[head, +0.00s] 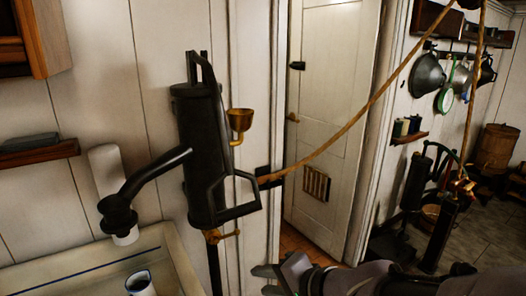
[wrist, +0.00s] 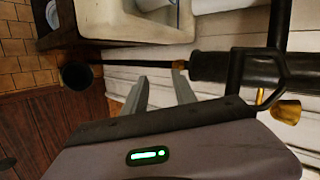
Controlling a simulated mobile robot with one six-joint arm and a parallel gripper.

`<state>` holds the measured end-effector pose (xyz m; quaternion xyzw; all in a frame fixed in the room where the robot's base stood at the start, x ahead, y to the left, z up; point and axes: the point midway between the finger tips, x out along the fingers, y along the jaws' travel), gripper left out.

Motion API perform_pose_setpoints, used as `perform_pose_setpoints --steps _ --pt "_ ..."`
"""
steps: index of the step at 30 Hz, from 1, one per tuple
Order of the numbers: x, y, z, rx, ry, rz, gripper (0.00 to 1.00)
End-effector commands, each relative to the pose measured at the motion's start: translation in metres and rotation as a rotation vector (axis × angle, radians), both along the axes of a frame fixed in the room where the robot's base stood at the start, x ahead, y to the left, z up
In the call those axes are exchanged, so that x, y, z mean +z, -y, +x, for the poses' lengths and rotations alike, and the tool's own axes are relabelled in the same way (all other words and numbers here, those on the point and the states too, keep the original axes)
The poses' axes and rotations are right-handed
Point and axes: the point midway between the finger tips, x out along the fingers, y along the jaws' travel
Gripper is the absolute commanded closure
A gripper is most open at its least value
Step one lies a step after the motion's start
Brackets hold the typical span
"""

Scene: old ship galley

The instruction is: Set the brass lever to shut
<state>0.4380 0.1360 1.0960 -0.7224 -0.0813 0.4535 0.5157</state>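A small brass lever (head: 222,236) sits on the thin dark pipe just under the black hand pump (head: 203,150) on the wall. In the wrist view, where the pump lies sideways, the brass fitting (wrist: 180,65) shows at the pump's end, partly behind a fingertip. My gripper (head: 279,267) is at the bottom of the head view, right of and lower than the lever. In the wrist view my gripper (wrist: 160,80) is open and empty, its two grey fingers apart and pointing towards the pipe. I cannot tell whether they touch anything.
A brass cup (head: 239,119) stands out from the pump's right side, above a black bracket-like handle (head: 235,200). A pale sink (head: 170,265) with a mug (head: 140,283) is at lower left. A rope (head: 345,130) crosses before the white door (head: 328,100).

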Motion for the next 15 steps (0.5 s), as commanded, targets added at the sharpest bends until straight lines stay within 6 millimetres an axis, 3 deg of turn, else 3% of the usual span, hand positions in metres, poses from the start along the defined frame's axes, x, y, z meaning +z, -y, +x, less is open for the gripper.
perform_pose_setpoints --steps 4,8,12,15 --pt "0.02 -0.005 -0.047 0.117 0.004 -0.092 0.67" --pt "0.026 0.006 -0.099 0.2 -0.015 -0.241 0.67" --pt "0.024 0.046 -0.149 0.206 -0.038 -0.477 0.67" --pt "0.024 0.076 -0.169 0.164 -0.044 -0.609 0.67"
